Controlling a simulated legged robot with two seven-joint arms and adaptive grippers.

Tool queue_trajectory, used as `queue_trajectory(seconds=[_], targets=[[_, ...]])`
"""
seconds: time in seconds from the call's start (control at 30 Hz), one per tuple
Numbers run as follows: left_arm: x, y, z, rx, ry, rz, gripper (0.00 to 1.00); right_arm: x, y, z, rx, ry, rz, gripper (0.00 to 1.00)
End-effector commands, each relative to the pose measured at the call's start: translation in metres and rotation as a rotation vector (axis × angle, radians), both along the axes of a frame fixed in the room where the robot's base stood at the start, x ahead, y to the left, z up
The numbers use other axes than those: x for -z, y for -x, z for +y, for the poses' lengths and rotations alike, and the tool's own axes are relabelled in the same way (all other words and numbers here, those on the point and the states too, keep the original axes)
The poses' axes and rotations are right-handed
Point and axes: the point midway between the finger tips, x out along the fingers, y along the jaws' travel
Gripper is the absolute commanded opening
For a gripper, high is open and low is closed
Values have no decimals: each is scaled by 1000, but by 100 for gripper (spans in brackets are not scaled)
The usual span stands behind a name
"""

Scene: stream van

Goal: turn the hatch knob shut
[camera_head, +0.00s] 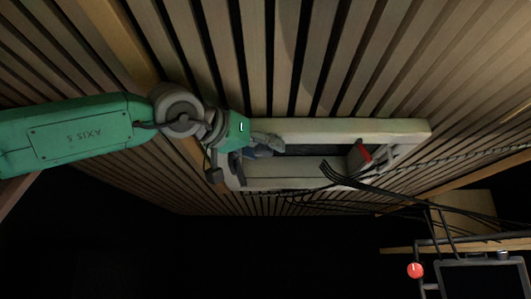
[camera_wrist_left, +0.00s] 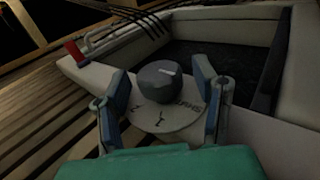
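The hatch (camera_head: 340,127) is a pale rectangular frame in the slatted wood ceiling, with a dark opening inside. In the left wrist view the hatch knob (camera_wrist_left: 163,82) is a dark grey round knob with a white mark, on a pale round dial plate (camera_wrist_left: 166,118) with dark marks. My left gripper (camera_wrist_left: 162,90) is open, with one blue-grey finger on each side of the knob. A gap shows between the fingers and the knob. In the head view my left gripper (camera_head: 264,145) is at the hatch frame's left end and hides the knob. My right gripper is not in view.
A red-tipped handle (camera_head: 362,151) is at the hatch's right end; it also shows in the left wrist view (camera_wrist_left: 74,50). Black cables (camera_head: 350,178) hang across the hatch's near right edge. A dark framed screen (camera_head: 482,277) and a red ball (camera_head: 415,270) are at lower right.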

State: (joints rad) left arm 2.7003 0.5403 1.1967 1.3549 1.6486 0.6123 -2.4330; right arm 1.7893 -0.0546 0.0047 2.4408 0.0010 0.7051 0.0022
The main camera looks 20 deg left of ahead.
Motion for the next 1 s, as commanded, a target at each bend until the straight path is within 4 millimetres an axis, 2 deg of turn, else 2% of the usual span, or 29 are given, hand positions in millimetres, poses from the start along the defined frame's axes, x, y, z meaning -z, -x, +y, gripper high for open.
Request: queue_trajectory(seconds=[0.17,0.27,0.7,0.83,1.0], targets=[[1,-1,1,0,1,1,54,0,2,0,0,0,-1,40],[0,7,4,0,-1,-1,54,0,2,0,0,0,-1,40],[0,89,41,0,3,-3,54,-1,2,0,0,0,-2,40],[1,102,47,-1,2,-1,54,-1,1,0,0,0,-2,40],[1,110,50,0,1,0,54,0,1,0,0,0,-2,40]])
